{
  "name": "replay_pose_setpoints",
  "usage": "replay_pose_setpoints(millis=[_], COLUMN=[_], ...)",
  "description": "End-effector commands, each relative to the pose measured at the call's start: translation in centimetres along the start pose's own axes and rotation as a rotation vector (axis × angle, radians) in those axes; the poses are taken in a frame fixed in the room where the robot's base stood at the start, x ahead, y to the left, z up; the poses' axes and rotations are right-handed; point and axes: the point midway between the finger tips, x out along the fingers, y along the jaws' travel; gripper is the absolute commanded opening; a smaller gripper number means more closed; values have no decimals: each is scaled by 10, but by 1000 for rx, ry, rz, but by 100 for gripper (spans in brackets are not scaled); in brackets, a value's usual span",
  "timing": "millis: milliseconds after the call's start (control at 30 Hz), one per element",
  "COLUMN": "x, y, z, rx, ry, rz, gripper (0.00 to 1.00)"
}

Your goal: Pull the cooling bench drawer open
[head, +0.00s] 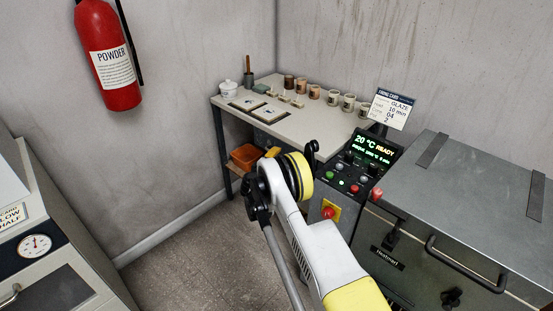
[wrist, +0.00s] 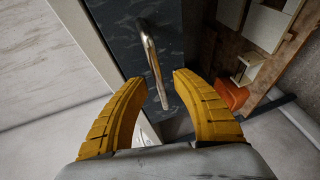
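The cooling bench (head: 300,120) stands in the corner with a pale top and dark legs. Its drawer shows in the head view as a dark blue front (head: 262,138) below the top, largely hidden by my arm. In the wrist view the dark, marbled drawer front (wrist: 115,30) carries a metal bar handle (wrist: 152,60). My gripper (wrist: 161,78) is open, its yellow fingers spread on both sides of the handle's lower end. Neither finger visibly presses on the handle.
An orange bin (head: 245,156) sits below the bench top and shows in the wrist view (wrist: 232,95). A control panel (head: 350,178) and kiln (head: 440,220) stand close on the right.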

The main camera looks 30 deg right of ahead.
Motion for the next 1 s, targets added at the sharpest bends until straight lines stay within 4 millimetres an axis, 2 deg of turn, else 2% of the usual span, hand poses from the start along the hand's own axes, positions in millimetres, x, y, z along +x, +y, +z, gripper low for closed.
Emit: replay_pose_setpoints(millis=[133,400,467,500,533,833,1000], x=[10,11,11,11,11,7,-10], y=[0,1,1,1,1,0,-4], z=[0,0,0,0,0,-2,-10], rx=[0,0,0,0,0,0,1], ry=[-1,0,0,0,0,1,2], rz=[0,0,0,0,0,-1,-1], gripper=[32,32,16,4,0,0,0])
